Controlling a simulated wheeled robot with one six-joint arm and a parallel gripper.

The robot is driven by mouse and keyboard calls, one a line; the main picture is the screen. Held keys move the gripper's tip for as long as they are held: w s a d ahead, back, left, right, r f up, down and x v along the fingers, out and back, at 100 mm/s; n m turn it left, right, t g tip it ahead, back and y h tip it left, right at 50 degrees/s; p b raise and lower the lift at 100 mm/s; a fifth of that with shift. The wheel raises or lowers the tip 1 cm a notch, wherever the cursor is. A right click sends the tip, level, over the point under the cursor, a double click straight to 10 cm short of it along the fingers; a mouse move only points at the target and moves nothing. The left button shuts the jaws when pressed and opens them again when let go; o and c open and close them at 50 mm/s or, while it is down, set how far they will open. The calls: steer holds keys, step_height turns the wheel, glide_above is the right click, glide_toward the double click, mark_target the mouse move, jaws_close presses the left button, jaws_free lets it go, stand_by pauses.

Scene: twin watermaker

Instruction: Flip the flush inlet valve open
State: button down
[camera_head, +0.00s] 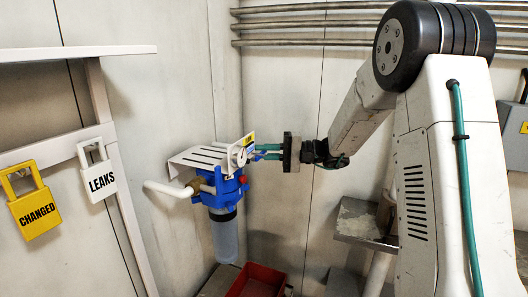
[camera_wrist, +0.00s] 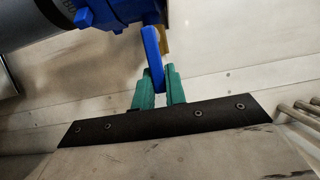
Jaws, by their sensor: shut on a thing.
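The flush inlet valve shows a blue lever handle (camera_wrist: 152,52) in the wrist view. It runs from the blue valve body (camera_wrist: 95,14) down between the green fingers of my gripper (camera_wrist: 158,85). The fingers are shut on the handle's end. In the head view my gripper (camera_head: 262,151) reaches left to the blue filter unit (camera_head: 222,188), which is mounted on the wall under a white slotted bracket (camera_head: 200,157). The fingertips and handle are small there, and I cannot tell the valve's exact position.
A red bin (camera_head: 257,281) stands on the floor below the unit. A grey ledge (camera_head: 362,223) juts out below my arm. Metal pipes (camera_head: 320,25) run along the back wall.

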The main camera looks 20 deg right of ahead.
stand_by(0.3)
steer(key=c, duration=1.7)
jaws_free()
steer(key=shift+f, duration=0.1)
steer(key=shift+d, duration=0.1)
steer(key=v, duration=0.7)
steer(key=shift+s+d, duration=0.15)
steer(key=shift+d, duration=0.2)
